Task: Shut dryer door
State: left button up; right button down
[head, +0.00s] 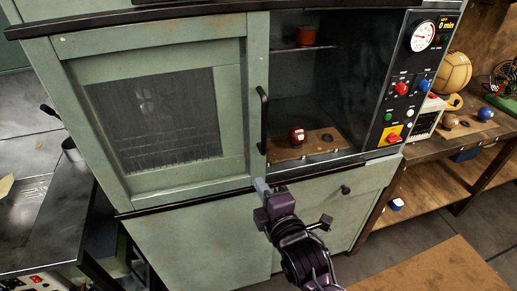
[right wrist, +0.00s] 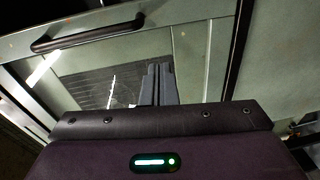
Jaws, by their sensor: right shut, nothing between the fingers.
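The dryer is a pale green cabinet with a dark top edge. Its door (head: 155,115) has a mesh-like window and covers the left part of the front. The right part is open, showing the dark chamber (head: 345,95). A black bar handle (head: 262,120) is on the door's right edge; it also shows at upper left in the right wrist view (right wrist: 88,33). My right gripper (head: 262,187) is shut and empty, below the handle near the door's lower right corner. In the right wrist view its fingertips (right wrist: 157,72) point toward the door front. My left gripper is not in view.
A control panel (head: 408,85) with a gauge is at right. A wooden bench (head: 450,147) with balls stands further right. A dark metal table (head: 45,225) is at left.

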aim_at(259, 148)
notch_tip(259, 148, up, 5)
jog(key=s+n, duration=0.1)
jog(key=s, duration=0.1)
jog(key=a+r+p+x, duration=0.1)
jog(key=r+p+x, duration=0.15)
jog(key=x, duration=0.75)
jog(key=shift+t+y, duration=0.3)
jog(key=shift+y, duration=0.3)
jog(key=d+p, duration=0.3)
jog(key=d, duration=0.1)
jog(key=shift+s+f, duration=0.15)
jog(key=shift+f, duration=0.2)
jog(key=shift+a+f, duration=0.1)
